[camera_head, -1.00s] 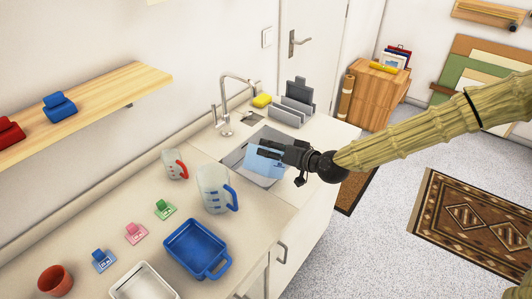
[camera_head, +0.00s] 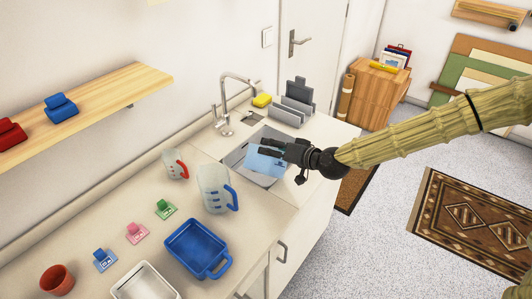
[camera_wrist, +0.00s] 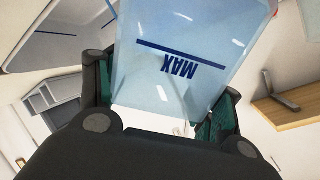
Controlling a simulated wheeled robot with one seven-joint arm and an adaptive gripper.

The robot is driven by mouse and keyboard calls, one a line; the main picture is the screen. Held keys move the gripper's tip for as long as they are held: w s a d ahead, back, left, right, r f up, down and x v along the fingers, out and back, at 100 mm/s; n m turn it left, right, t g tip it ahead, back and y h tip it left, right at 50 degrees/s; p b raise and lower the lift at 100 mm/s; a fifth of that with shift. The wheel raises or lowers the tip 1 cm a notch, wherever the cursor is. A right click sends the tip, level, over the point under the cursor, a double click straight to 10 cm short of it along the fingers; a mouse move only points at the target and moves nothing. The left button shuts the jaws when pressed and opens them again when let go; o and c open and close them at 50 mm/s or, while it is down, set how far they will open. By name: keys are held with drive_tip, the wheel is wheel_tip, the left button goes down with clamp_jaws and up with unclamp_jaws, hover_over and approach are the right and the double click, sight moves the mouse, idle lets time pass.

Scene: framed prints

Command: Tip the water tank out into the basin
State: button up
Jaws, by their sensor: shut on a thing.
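The water tank (camera_head: 265,162) is a pale blue see-through box. My gripper (camera_head: 268,147) is shut on it and holds it over the basin (camera_head: 236,157), a grey sink set in the counter. The tank looks tilted in the head view. In the wrist view the tank (camera_wrist: 185,50) sits between my two fingers, with a dark blue line and the word MAX appearing upside down. I cannot tell whether any water is left in it. The tank and gripper hide part of the basin.
A clear jug with a blue handle (camera_head: 214,188) and a red-handled cup (camera_head: 175,164) stand left of the basin. A blue tray (camera_head: 197,248) lies nearer.

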drive_tip(key=shift+w+d+f+m+g+p, duration=0.1)
drive_tip(key=shift+w+f+m+g+p, duration=0.15)
drive_tip(key=shift+w+m+g+p, duration=0.15)
idle(1.0)
drive_tip(key=shift+w+d+r+m+g+p, duration=0.2)
drive_tip(key=shift+w+r+m+g+p, duration=0.1)
drive_tip(key=shift+w+m+g+p, duration=0.2)
drive_tip(key=shift+w+d+r+m+g+p, duration=0.15)
drive_tip(key=shift+w+r+m+g+p, duration=0.1)
drive_tip(key=shift+w+m+g+p, duration=0.25)
idle(1.9)
drive_tip(key=shift+w+d+r+m+g+y+b, duration=0.15)
drive_tip(key=shift+w+d+m+g+b, duration=0.1)
drive_tip(key=shift+w+b, duration=0.25)
drive_tip(key=shift+w+d+f+m+g+y+b, duration=0.15)
drive_tip(key=shift+w+m+b, duration=0.1)
drive_tip(key=shift+w+b, duration=0.25)
idle(0.4)
drive_tip(key=shift+w+d+r+m+g+b, duration=0.15)
drive_tip(key=shift+w+d+m+g+b, duration=0.15)
drive_tip(key=shift+w+m+g+b, duration=0.5)
idle(1.0)
drive_tip(key=shift+s+a+n+t+p, duration=0.3)
drive_tip(key=shift+s+n+t+p, duration=0.3)
drive_tip(key=shift+s+p, duration=0.25)
drive_tip(key=shift+s+a+n+t+p, duration=0.3)
drive_tip(key=shift+s+n+t+p, duration=0.25)
drive_tip(key=shift+s+p, duration=0.3)
